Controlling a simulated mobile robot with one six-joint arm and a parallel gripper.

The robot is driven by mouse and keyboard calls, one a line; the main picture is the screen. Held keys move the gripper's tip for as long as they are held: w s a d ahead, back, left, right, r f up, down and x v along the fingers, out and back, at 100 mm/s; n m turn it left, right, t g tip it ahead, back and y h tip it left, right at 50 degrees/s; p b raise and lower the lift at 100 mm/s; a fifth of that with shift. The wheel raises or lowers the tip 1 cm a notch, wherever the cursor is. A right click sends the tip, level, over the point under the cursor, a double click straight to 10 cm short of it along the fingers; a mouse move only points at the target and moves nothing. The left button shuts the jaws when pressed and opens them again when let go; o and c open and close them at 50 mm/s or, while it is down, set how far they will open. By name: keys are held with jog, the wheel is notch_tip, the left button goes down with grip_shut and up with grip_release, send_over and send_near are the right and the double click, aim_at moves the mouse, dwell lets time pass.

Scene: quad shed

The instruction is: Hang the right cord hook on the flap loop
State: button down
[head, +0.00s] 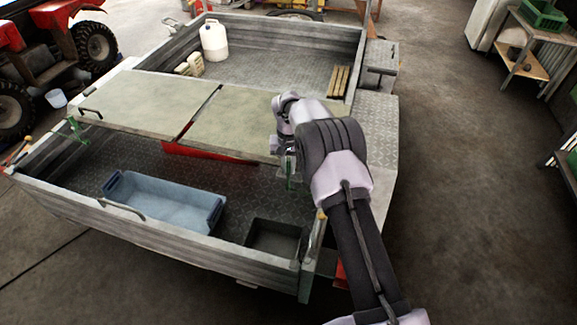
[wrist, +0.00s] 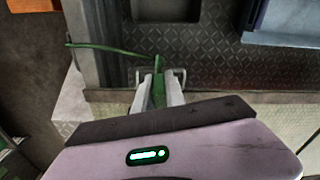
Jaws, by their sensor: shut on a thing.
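My gripper (wrist: 160,84) is shut on a green cord hook (wrist: 158,88), which stands upright between the two fingers in the wrist view. A green cord (wrist: 105,48) runs from it to the left. In the head view my gripper (head: 288,158) is at the front right corner of the right flap panel (head: 232,122), and a bit of green (head: 290,182) hangs below it. I cannot make out the flap loop at this corner; my arm covers part of it. Another green hook (head: 75,127) shows at the left flap panel (head: 130,100), near a dark handle (head: 91,113).
Below the panels, the trailer bed holds a blue bin (head: 165,200) and a dark tray (head: 273,238). A front side wall (head: 160,236) with a handle bounds it. A white jug (head: 214,42) stands in the rear bed. The floor on the right (head: 460,190) is clear.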

aim_at(288, 159)
jog(key=shift+f+b, duration=0.8)
jog(key=shift+f, duration=0.4)
jog(key=c, duration=1.3)
grip_release()
jog(key=shift+o, duration=0.5)
jog(key=o, duration=0.4)
jog(key=shift+c, duration=0.2)
jog(key=shift+r, duration=0.1)
jog(key=shift+r+p, duration=2.85)
jog(key=shift+r, duration=1.6)
